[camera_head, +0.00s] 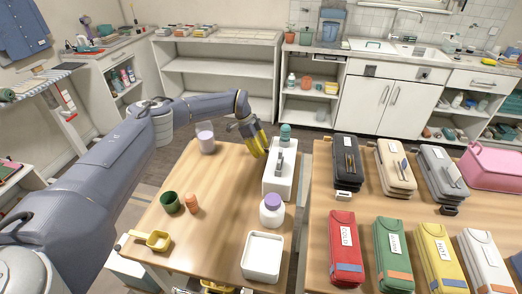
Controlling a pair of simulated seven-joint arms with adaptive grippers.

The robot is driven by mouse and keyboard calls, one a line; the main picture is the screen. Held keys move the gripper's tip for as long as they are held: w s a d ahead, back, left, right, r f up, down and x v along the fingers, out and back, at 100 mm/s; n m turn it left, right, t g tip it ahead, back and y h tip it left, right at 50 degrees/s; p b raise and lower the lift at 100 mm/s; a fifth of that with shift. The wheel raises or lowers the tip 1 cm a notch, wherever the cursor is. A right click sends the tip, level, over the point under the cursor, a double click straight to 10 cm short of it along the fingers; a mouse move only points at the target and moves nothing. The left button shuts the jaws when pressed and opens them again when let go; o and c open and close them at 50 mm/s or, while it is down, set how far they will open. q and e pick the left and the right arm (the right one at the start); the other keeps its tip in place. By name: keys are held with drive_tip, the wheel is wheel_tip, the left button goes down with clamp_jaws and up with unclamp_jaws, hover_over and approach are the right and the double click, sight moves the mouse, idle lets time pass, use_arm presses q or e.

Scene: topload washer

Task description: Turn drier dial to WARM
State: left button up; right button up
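No drier or dial marked WARM can be made out in the head view. My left arm reaches in from the left over the wooden table. My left gripper (259,146), with yellow fingers, points down beside the upper left of a white box (275,184) with a grey handle-like part on top. The fingers overlap in the view, so whether they are open or shut is unclear, as is any contact with the box. My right gripper is not in view.
The wooden table (212,222) also bears a clear cup (206,144), green cup (170,203), orange cylinder (191,204), yellow scoop (158,241), purple-lidded jar (271,215) and white tray (263,280). Several coloured cases, including a red case (345,245), fill the right table.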

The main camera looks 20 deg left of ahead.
use_arm(q)
clamp_jaws()
drive_tip(key=shift+s+t, duration=0.1)
drive_tip(key=shift+t, duration=0.3)
drive_tip(key=t, duration=0.2)
drive_tip(key=shift+s+m+t+y, duration=0.1)
drive_tip(key=shift+m+t+y, duration=0.2)
drive_tip(key=shift+m+t, duration=0.1)
drive_tip(key=shift+f+t, duration=0.1)
drive_tip(key=shift+t, duration=0.9)
drive_tip(key=shift+m+t, duration=0.3)
drive_tip(key=shift+t, duration=0.2)
drive_tip(key=o, duration=0.8)
unclamp_jaws()
drive_tip(key=shift+c, duration=0.2)
